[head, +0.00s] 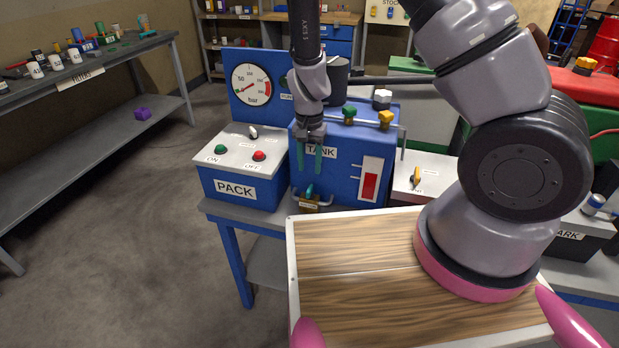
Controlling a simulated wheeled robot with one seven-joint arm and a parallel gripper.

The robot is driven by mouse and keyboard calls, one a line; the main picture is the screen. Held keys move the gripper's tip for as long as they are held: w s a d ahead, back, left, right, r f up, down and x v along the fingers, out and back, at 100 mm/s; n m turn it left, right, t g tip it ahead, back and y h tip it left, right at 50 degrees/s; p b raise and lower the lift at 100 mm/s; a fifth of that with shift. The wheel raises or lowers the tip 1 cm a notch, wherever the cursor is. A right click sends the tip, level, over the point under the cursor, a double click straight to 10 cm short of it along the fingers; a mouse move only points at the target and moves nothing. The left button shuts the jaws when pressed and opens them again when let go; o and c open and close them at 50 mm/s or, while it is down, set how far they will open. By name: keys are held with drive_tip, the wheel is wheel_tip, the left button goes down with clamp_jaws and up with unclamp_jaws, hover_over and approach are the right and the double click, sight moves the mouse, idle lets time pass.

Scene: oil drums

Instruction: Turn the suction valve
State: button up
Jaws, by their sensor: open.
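My gripper (309,170) points down in front of the blue tank (338,176). Its two teal fingers are apart with nothing visible between them. Just below the fingertips, a small brass valve (310,204) with a teal handle sits at the tank's lower front left, on a pale pipe. The handle stands roughly upright, slightly tilted. No label naming the suction valve is readable, so I cannot be sure this is it. The fingertips appear above the handle; whether they touch it is unclear.
Left of the tank is the PACK box (238,168) with green and red buttons. A pressure gauge (252,84) stands behind it. A yellow lever (416,179) is on a white-topped box at right. Green and yellow knobs (349,114) top the tank. Open floor lies left.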

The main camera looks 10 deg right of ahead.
drive_tip(key=shift+r, duration=1.35)
drive_tip(key=d+r+t+y, duration=0.1)
drive_tip(key=d+r+y, duration=0.15)
drive_tip(key=r, duration=0.95)
drive_tip(key=d+r+t+y, duration=0.1)
drive_tip(key=d+r, duration=0.3)
drive_tip(key=r, duration=0.8)
drive_tip(key=s+d+r+t, duration=0.2)
drive_tip(key=s+d+r, duration=0.3)
drive_tip(key=s+r, duration=0.2)
drive_tip(key=s+d+r+t+h, duration=0.1)
drive_tip(key=s+d+r+t, duration=0.2)
drive_tip(key=s+d+r, duration=0.3)
drive_tip(key=shift+s+r, duration=0.55)
drive_tip(key=shift+r, duration=0.7)
drive_tip(key=shift+h, duration=0.25)
